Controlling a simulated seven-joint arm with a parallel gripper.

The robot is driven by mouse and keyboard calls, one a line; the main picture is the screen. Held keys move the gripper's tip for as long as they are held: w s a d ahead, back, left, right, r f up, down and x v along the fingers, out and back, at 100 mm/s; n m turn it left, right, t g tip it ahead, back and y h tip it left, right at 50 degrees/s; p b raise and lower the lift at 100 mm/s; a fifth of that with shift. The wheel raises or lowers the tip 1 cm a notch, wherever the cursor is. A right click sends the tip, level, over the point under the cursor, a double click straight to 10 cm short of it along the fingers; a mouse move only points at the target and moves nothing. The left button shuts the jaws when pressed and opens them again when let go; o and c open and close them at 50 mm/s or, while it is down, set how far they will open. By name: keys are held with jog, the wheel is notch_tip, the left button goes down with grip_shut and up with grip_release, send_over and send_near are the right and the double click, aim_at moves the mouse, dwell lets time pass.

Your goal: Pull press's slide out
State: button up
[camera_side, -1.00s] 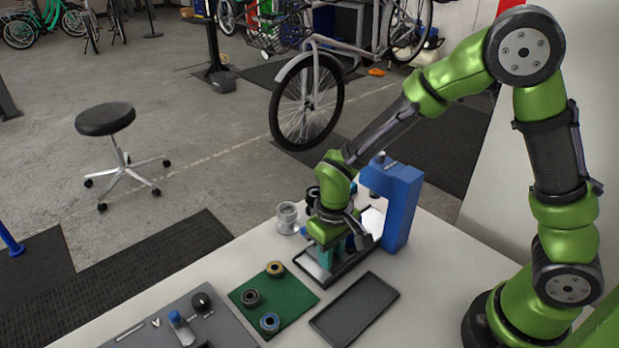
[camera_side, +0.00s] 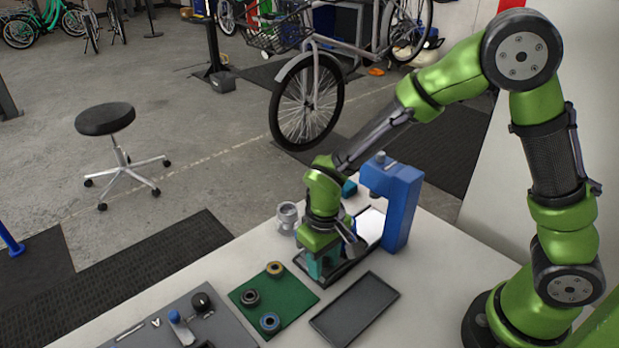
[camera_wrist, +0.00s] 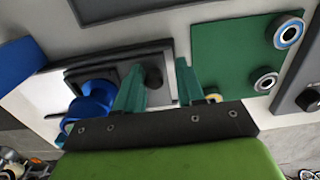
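The blue press (camera_side: 402,205) stands at the back of the bench; part of it shows at the left of the wrist view (camera_wrist: 20,60). Its dark slide (camera_wrist: 100,68) lies over a white base plate (camera_wrist: 45,95), whose bare part shows toward the press. A rounded blue part (camera_wrist: 92,108) sits on the slide. A dark upright knob (camera_wrist: 154,77) stands between the teal fingers of my gripper (camera_wrist: 158,78), close to the left finger, with a gap to the right one. Whether the left finger touches it is unclear. In the side view my gripper (camera_side: 322,268) is low over the slide's outer end.
A green mat (camera_side: 288,302) with several ring-shaped parts lies near the slide's outer end. An empty dark tray (camera_side: 355,310) lies alongside. A silver part (camera_side: 287,218) stands behind my gripper. A grey tool board (camera_side: 185,330) lies at the front left.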

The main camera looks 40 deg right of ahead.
jog(key=shift+w+r, duration=0.1)
jog(key=shift+r, duration=3.55)
jog(key=s+d+r+m+t+y, duration=0.1)
jog(key=s+d+r+m+t, duration=0.1)
jog(key=s+d+r, duration=0.3)
jog(key=s+d+r+m+t+y, duration=0.1)
jog(key=s+d+r+m+t, duration=0.1)
jog(key=s+d+r+t, duration=0.3)
jog(key=shift+d+r, duration=0.35)
jog(key=shift+r, duration=2.05)
jog(key=shift+s, duration=0.1)
